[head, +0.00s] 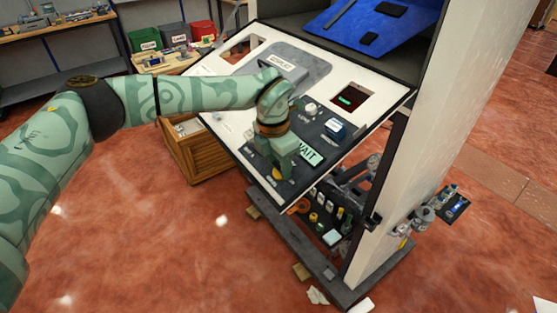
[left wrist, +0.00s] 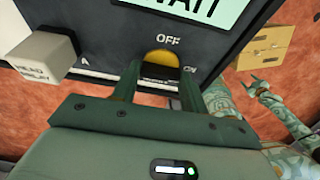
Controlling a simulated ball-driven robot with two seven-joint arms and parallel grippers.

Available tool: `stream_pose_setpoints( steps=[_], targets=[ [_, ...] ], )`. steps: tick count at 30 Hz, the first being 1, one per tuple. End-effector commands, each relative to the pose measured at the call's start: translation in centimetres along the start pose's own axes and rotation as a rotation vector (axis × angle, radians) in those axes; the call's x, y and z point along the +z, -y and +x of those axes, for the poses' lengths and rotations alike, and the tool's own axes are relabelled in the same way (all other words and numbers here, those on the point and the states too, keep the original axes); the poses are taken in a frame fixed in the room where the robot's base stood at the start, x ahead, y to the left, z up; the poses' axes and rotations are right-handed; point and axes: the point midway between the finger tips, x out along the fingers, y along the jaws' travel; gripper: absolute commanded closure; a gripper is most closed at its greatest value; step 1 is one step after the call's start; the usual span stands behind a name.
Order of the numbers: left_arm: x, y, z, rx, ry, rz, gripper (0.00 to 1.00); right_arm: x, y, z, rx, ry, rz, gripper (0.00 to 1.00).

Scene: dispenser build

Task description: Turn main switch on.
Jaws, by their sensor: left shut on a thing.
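The main switch is a yellow round knob (left wrist: 161,60) with a dark front on the black panel (left wrist: 110,50). OFF is printed above it and ON at its lower right. My left gripper (left wrist: 157,80) has its two fingers on either side of the knob and is shut on it. In the head view, my left gripper (head: 276,172) reaches down to the lower part of the sloped panel, where a bit of yellow shows. The knob's exact turn is hard to tell. A teal forked shape at the right of the left wrist view seems to be my right gripper (left wrist: 260,86); its opening is unclear.
A green WAIT sign (head: 309,153) sits beside the gripper on the panel. A pale labelled block (left wrist: 44,55) stands out from the panel left of the switch. A white post (head: 420,130) rises at the right. A wooden crate (head: 196,151) stands behind the arm.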

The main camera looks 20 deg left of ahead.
Motion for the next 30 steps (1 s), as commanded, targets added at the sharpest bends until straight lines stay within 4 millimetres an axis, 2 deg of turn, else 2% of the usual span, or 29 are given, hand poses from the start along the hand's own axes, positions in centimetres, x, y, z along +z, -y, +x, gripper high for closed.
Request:
stream_pose_setpoints(
  steps=[14,15,17,26,30],
  targets=[
    [0.1,-0.1,-0.1,0.007,0.005,0.016,0.79,-0.1,0.1,-0.1,-0.002,-0.001,0.000,0.43],
    [0.1,-0.1,-0.1,0.007,0.005,0.016,0.48,-0.1,0.1,-0.1,-0.002,-0.001,0.000,0.43],
    [0.1,-0.1,-0.1,0.006,0.004,0.015,0.35,-0.1,0.1,-0.1,-0.002,-0.001,0.000,0.43],
    [0.1,-0.1,-0.2,0.005,0.003,0.013,0.35,0.0,0.1,0.0,-0.002,0.000,-0.001,0.43],
    [0.1,-0.1,-1.7,0.006,0.005,0.012,0.35,0.0,0.1,0.1,-0.002,0.000,-0.001,0.43]
  ],
)
